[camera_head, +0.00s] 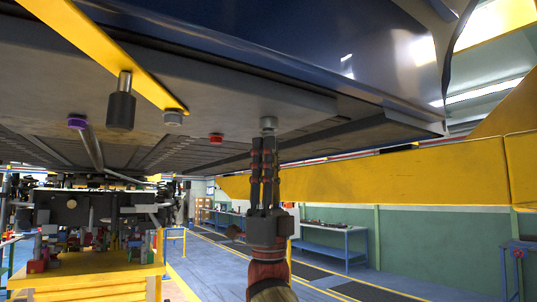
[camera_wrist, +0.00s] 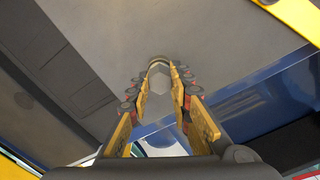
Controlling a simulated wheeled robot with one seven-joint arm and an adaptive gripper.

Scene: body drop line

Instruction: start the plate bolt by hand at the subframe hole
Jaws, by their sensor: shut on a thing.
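My gripper (camera_head: 266,140) points straight up under the grey underside of the blue car body, in the middle of the head view. Its two fingers are shut on the plate bolt (camera_wrist: 159,82), whose pale hex shape shows between the fingertips in the wrist view. In the head view a short grey round piece (camera_head: 268,123) sits right at the fingertips, against or very near the underside plate (camera_head: 225,88). The subframe hole itself is hidden, and I cannot tell whether the bolt's thread is in it.
A yellow bar (camera_head: 105,52) crosses the underside at left. A black cylinder with a steel pin (camera_head: 121,108), a purple ring (camera_head: 77,121) and a red cap (camera_head: 216,138) hang nearby. A yellow beam (camera_head: 400,177) runs at right. A yellow cart (camera_head: 90,285) stands lower left.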

